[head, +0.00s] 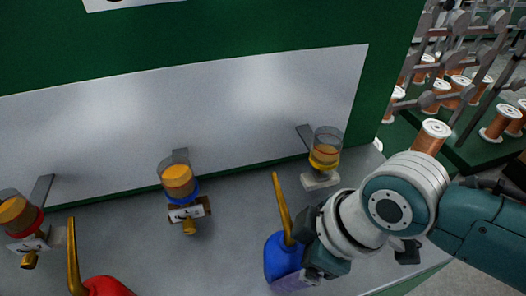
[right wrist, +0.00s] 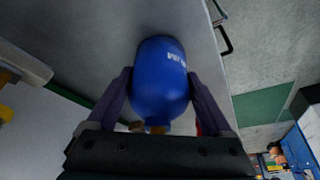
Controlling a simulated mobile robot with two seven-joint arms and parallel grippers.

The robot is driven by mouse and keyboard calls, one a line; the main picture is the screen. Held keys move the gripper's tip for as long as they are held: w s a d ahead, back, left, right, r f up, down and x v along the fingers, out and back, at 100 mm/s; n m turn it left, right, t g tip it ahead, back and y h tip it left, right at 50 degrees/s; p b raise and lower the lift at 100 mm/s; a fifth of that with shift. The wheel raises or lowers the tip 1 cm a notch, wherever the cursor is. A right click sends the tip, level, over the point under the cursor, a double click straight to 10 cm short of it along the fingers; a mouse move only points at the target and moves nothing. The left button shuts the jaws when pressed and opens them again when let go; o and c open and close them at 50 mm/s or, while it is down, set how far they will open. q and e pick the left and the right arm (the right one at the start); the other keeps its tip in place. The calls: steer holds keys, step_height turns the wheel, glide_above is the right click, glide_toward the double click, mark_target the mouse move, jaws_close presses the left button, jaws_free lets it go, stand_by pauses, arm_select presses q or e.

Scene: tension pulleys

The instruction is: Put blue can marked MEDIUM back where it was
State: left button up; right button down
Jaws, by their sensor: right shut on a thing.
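The blue can (head: 281,258) with a long brass spout stands roughly upright at the lower middle of the head view. My right gripper (head: 300,278) is shut around its body. In the right wrist view the can (right wrist: 160,78) sits between the two fingers, with small white lettering that I cannot read clearly. Whether its base touches the grey bench (head: 230,235) is hidden. My left gripper is not in view.
A red can (head: 106,287) with a brass spout is at the lower left. Three clear oil cups with amber oil line the bench's back: left (head: 15,212), middle (head: 179,180) and right (head: 325,150). Copper wire spools (head: 430,136) stand on a rack at right.

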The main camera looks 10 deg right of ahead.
jaws_free()
steer(key=shift+f, duration=0.1)
steer(key=shift+r, duration=0.3)
steer(key=s+d+r+m+p, duration=0.1)
steer(key=s+r+m+p, duration=0.15)
steer(key=r, duration=0.35)
steer(key=s+d+r+m+p, duration=0.1)
steer(key=s+r, duration=0.3)
steer(key=r, duration=0.3)
steer(key=s+d+r+m+t+h, duration=0.1)
steer(key=s+d+r+m+h, duration=0.1)
steer(key=s+d+m, duration=0.3)
steer(key=shift+s+d+r+m+h, duration=0.25)
steer(key=shift+d+m+h, duration=0.2)
steer(key=shift+d+h, duration=0.4)
